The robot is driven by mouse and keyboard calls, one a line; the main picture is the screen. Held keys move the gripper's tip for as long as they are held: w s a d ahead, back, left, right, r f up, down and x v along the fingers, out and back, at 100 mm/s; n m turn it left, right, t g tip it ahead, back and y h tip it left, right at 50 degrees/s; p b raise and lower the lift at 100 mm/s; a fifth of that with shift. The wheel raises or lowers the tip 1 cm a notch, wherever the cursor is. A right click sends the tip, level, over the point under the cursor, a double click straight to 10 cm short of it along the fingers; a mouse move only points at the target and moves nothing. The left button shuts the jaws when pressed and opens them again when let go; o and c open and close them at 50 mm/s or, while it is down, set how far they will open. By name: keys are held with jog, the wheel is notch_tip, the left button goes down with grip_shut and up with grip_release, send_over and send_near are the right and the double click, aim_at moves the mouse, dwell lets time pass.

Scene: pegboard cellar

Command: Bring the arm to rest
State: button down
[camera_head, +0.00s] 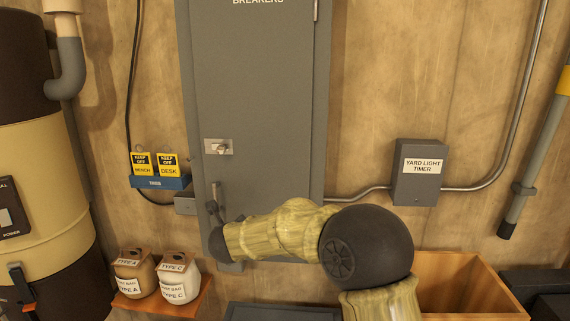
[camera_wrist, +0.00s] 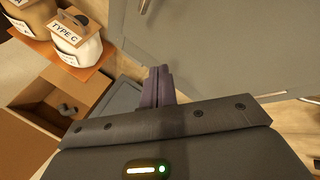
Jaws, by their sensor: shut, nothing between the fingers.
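My arm (camera_head: 292,228) reaches in from the lower right, bent at a large dark joint, with its forearm pointing left in front of the grey breaker cabinet (camera_head: 265,95). My gripper (camera_head: 212,206) is at the arm's left end, near the lower left part of the cabinet door; it is small and partly hard to make out there. In the wrist view, my gripper (camera_wrist: 159,84) has its dark fingers together with nothing between them. The grey door (camera_wrist: 225,45) lies beyond the fingers, with a metal handle (camera_wrist: 145,6) at the top edge. I cannot tell whether the fingers touch anything.
Type A (camera_head: 134,276) and Type C bags (camera_head: 179,279) stand on an orange shelf (camera_head: 160,304) at lower left. "Keep off" tags (camera_head: 154,165) sit left of the cabinet. A timer box (camera_head: 419,172) is on the wall, above a wooden bin (camera_head: 470,280). A tank (camera_head: 40,170) stands far left.

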jog(key=s+d+f+n+g, duration=0.3)
jog(key=s+d+f+n, duration=0.1)
jog(key=s+d+n, duration=0.4)
jog(key=s+d+f+n+g+h, duration=0.1)
jog(key=s+d+f+n+g, duration=0.2)
jog(key=s+d+n, duration=0.6)
jog(key=s+d+f+n+g, duration=0.3)
jog(key=s+d+f+n, duration=0.2)
jog(key=s+d+n, duration=0.4)
jog(key=s+d, duration=0.3)
jog(key=s, duration=0.1)
jog(key=shift+d+h, duration=0.3)
jog(key=shift+h, duration=0.1)
